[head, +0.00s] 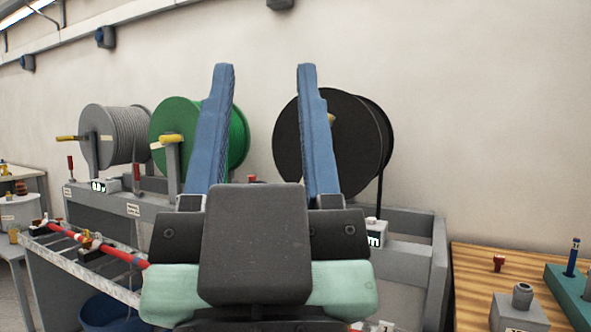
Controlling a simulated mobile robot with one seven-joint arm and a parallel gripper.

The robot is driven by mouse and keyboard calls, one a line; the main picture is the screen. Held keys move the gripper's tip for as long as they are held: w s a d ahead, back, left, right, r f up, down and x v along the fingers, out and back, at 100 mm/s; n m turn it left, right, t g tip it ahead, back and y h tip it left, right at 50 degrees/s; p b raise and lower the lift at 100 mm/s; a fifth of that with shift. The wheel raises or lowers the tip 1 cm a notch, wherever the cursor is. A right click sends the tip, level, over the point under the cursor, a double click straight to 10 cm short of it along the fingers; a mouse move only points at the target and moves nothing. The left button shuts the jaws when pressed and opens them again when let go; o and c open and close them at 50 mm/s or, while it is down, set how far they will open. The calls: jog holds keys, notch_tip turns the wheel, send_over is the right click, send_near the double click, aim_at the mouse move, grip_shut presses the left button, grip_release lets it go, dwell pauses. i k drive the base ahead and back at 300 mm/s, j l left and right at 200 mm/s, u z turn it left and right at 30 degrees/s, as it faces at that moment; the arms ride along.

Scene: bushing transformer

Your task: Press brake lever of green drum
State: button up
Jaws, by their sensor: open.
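The green drum (177,117) stands on the grey rack at the left middle, partly hidden by my gripper's left finger. A yellow crank handle (171,139) is at its front. An upright red lever (137,176) stands at the lower left of the green drum, in front of the rack's drum supports. My gripper (265,68) fills the centre foreground. Its two blue fingers point up and are wide apart with nothing between them. The fingers are to the right of the red lever and appear apart from it. Whether they touch the drum cannot be told.
A grey cable drum (112,135) with another red lever (71,166) is at left; a black drum (330,150) is behind my right finger. A red top (252,179) shows between the fingers. A wooden table (470,290) is at right, a blue bucket (108,312) below left.

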aim_at(138, 193)
jog(key=u, duration=0.75)
